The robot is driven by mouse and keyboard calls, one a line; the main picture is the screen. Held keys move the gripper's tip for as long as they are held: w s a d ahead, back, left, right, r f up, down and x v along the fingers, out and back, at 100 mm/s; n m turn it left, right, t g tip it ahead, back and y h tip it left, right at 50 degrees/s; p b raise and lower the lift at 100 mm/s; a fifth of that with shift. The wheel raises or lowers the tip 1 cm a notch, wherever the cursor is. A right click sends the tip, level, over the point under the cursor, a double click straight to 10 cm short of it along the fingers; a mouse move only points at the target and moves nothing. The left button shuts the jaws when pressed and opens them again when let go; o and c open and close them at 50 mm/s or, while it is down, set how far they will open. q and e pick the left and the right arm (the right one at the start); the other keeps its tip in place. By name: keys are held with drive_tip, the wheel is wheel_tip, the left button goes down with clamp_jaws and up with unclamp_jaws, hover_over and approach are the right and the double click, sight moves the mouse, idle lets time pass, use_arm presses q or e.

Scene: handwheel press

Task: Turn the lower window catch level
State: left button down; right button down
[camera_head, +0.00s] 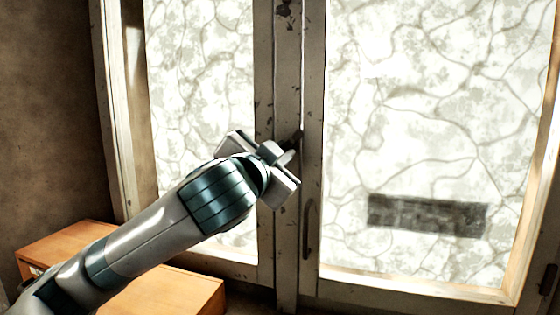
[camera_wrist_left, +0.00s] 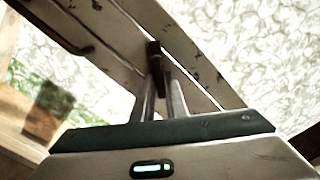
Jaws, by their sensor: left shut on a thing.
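A small dark window catch (camera_head: 297,138) sits on the centre post between the two window leaves. It appears tilted in the camera_head view, and its lower part is hidden by my left gripper. My left gripper (camera_head: 288,157) reaches up to it from the lower left, its fingers closed on the catch. In the left wrist view, the dark catch (camera_wrist_left: 153,55) stands out between the two fingertips of the gripper (camera_wrist_left: 160,80). How far the catch is from level cannot be told exactly. My right gripper is in neither view.
A dark vertical handle (camera_head: 307,230) is on the right leaf's frame below the catch. Cracked, bright panes (camera_head: 430,110) fill both leaves. A wooden cabinet (camera_head: 70,240) stands at lower left, under my arm. A potted plant (camera_wrist_left: 45,115) shows in the wrist view.

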use_arm(q)
drive_tip(key=m+b, duration=0.1)
drive_tip(key=m, duration=0.2)
drive_tip(key=m+b, duration=0.1)
drive_tip(key=m, duration=0.3)
drive_tip(key=m+b, duration=0.1)
drive_tip(key=m, duration=0.2)
drive_tip(key=shift+d+f+b, duration=0.1)
drive_tip(key=shift+f+b, duration=0.25)
drive_tip(key=shift+b, duration=0.05)
drive_tip(key=shift+m, duration=0.3)
drive_tip(key=c, duration=1.8)
unclamp_jaws()
drive_tip(key=shift+s, duration=0.1)
